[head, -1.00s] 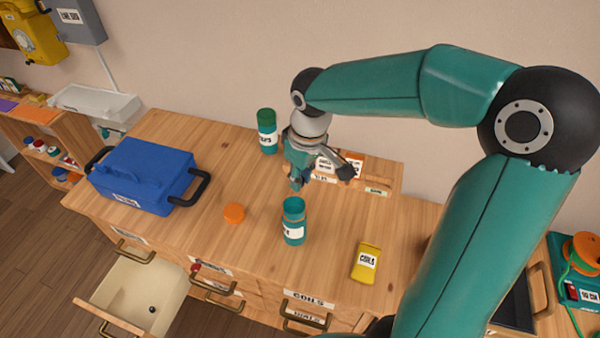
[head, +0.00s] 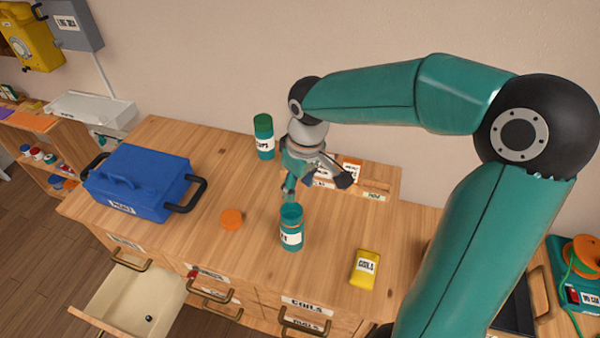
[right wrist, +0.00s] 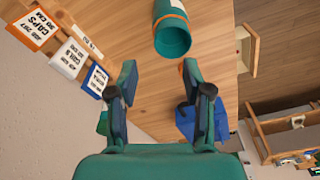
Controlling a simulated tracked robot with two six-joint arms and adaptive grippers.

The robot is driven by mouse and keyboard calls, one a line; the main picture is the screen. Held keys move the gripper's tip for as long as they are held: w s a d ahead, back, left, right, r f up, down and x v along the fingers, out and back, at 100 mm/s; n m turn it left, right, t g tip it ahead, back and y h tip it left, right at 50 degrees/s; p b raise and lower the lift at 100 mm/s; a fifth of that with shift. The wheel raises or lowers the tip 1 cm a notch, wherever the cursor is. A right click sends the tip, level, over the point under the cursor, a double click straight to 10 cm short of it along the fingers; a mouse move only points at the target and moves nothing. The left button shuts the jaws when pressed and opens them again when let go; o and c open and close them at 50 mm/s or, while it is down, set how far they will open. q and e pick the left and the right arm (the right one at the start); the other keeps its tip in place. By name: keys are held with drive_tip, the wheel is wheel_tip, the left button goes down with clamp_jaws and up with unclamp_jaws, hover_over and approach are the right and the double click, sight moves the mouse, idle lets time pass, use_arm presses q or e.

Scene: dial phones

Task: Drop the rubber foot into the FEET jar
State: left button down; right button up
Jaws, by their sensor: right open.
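An open teal jar (head: 291,238) stands upright on the wooden bench; its white label is only partly readable, ending in what looks like a T. The right wrist view shows its open mouth (right wrist: 174,42) beyond my fingertips. My right gripper (head: 313,185) is above and just behind the jar. In the right wrist view its fingers (right wrist: 159,72) are spread with nothing between them, apart from the jar. A small dark object (head: 148,319), perhaps the rubber foot, lies in the open drawer (head: 118,300) at lower left. My left gripper is out of view.
An orange lid (head: 232,219) lies left of the jar. A blue toolbox (head: 140,182), a green-capped jar (head: 264,137) and a yellow COILS packet (head: 365,267) are also on the bench. Labelled cards (head: 352,171) stand behind my right gripper. The bench between toolbox and jar is mostly clear.

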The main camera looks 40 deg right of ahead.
wheel_tip(320, 180, up, 12)
drive_tip(key=s, duration=0.1)
drive_tip(key=shift+s+f, duration=0.15)
drive_tip(key=shift+f, duration=0.05)
idle(0.5)
